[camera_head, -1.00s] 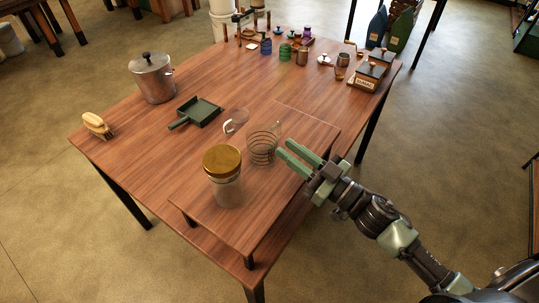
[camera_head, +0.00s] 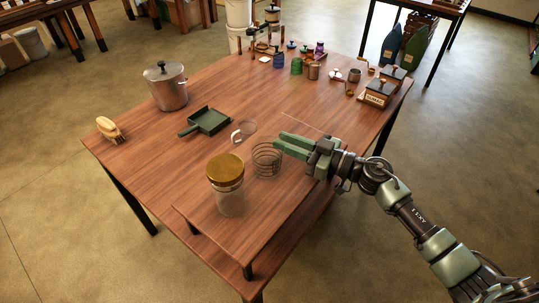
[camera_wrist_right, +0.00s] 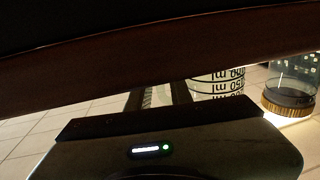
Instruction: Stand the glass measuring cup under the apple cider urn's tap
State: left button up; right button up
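The glass measuring cup (camera_head: 267,160), clear with dark ring markings, stands on the table by the low raised board. In the right wrist view its "ml" markings (camera_wrist_right: 218,88) show upside down. My right gripper (camera_head: 279,143) is open and empty, its green fingertips at the cup's upper right; I cannot tell whether they touch it. The fingers also show in the wrist view (camera_wrist_right: 158,97), with the cup just beyond them. A lidded steel pot (camera_head: 168,94) stands at the back left with a small side fitting; it may be the urn, but no tap shows clearly. My left gripper is out of view.
A gold-lidded glass jar (camera_head: 229,198) stands close to the cup, toward the front. A green dustpan (camera_head: 208,121) and a brush (camera_head: 109,129) lie left. Small containers crowd the back. The left-middle tabletop is mostly clear.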

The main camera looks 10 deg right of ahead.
aim_at(274, 138)
jog(key=x, duration=0.3)
jog(key=shift+w+a, duration=0.25)
grip_shut()
dwell(1.2)
